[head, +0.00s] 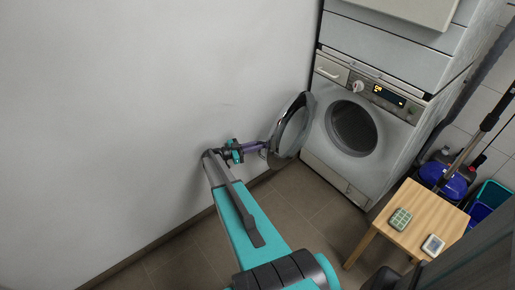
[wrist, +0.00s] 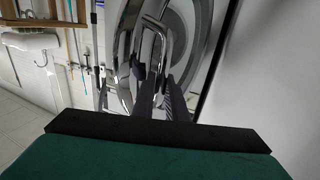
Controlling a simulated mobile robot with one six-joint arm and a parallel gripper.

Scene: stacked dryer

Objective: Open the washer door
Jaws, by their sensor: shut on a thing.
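The washer (head: 320,150) stands in the corner below a second stacked unit. Its round door (head: 293,128) is swung wide open to the left, away from the dark round drum opening (head: 352,128). My gripper (head: 263,147) is at the outer edge of the door, on its left side. In the wrist view the gripper's dark fingers (wrist: 162,98) are shut on the chrome door handle (wrist: 168,38), a loop on the shiny door rim (wrist: 125,55). The exact contact is partly hidden by the fingers.
A plain wall (head: 130,110) runs close along the left of my arm and gripper. A small wooden table (head: 425,215) with two small devices stands at the right, with blue buckets (head: 485,200) behind it. Tiled floor (head: 300,205) is clear before the washer.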

